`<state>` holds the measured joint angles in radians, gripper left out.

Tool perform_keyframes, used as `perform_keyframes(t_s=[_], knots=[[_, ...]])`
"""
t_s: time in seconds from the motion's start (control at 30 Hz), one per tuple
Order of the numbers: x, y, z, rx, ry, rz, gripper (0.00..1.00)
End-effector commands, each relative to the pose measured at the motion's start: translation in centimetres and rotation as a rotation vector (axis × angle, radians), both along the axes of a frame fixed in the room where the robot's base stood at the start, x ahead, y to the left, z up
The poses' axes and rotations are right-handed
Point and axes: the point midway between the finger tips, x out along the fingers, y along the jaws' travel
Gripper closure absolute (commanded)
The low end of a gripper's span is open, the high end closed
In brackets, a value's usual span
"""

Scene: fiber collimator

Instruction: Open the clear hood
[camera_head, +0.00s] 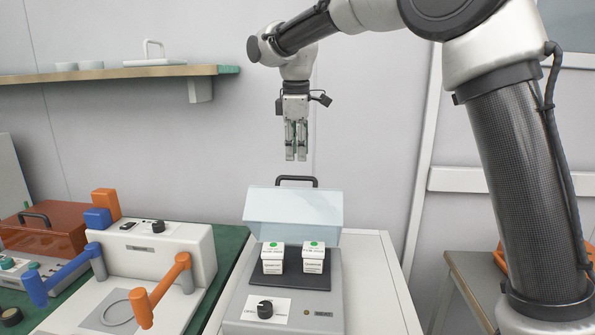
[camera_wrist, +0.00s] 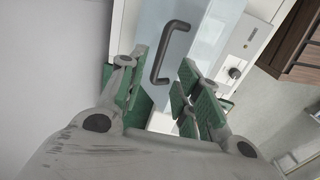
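The clear hood (camera_head: 293,208) is a pale see-through cover on the grey unit. In the head view it stands tilted up behind two small white boxes, whose fronts show uncovered. Its dark handle (camera_head: 297,180) sticks up at the top edge. The handle also shows in the wrist view (camera_wrist: 164,55), on the pale panel between the fingers. My gripper (camera_head: 296,158) points down above the handle, clearly apart from it in the head view. In the wrist view the green-padded fingers (camera_wrist: 158,90) are spread and hold nothing.
The white boxes (camera_head: 272,262) (camera_head: 313,262) have green dots and stand on a dark pad. A black knob (camera_head: 265,309) is on the unit's front. Left is a white device with blue and orange levers (camera_head: 160,290). A wall shelf (camera_head: 110,73) is upper left.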

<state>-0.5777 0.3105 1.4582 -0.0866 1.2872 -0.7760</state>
Motion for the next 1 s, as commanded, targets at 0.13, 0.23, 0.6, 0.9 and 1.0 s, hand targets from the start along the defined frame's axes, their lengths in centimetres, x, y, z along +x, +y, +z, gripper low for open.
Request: perform_keyframes(t_s=[0.13,0.23,0.6,0.9,1.0], knots=[[0.2,-0.1,-2.7,-0.002,0.005,0.002,0.67],[0.4,-0.2,-4.2,-0.002,0.003,0.002,0.67],[0.7,-0.2,-6.4,0.000,0.000,0.003,0.67],[0.7,-0.2,-6.4,0.000,0.001,0.004,0.99],[0.7,-0.2,-6.4,0.000,0.001,0.004,1.00]])
